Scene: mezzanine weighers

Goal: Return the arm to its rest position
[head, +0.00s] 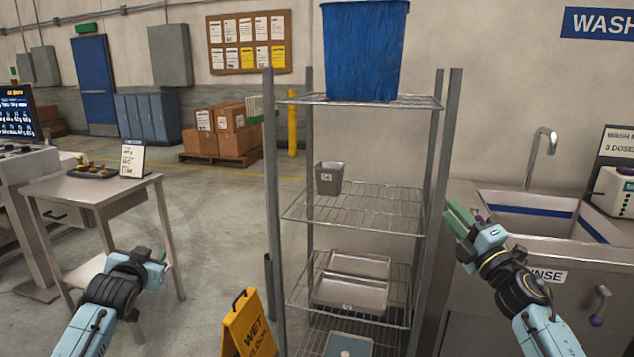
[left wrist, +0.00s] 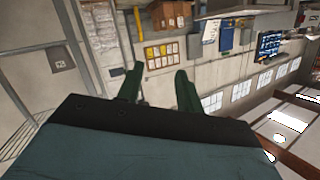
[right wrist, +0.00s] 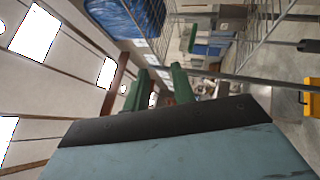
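My left gripper (head: 152,258) is at the lower left of the head view, in front of the small steel table. Its two green fingers (left wrist: 158,88) stand apart in the left wrist view with nothing between them. My right gripper (head: 460,218) is at the right of the head view, raised in front of the sink counter and just right of the wire rack's post. Its green fingers (right wrist: 160,88) stand apart in the right wrist view, with nothing held between them. Both forearms come up from the bottom edge of the head view.
A wire rack (head: 362,214) stands in the middle, with a blue bin (head: 364,50) on top, a small grey bin (head: 329,178) and grey trays (head: 350,292) lower. A yellow wet-floor sign (head: 248,325) stands low between my arms. The steel table (head: 90,190) is left, the sink (head: 530,212) right.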

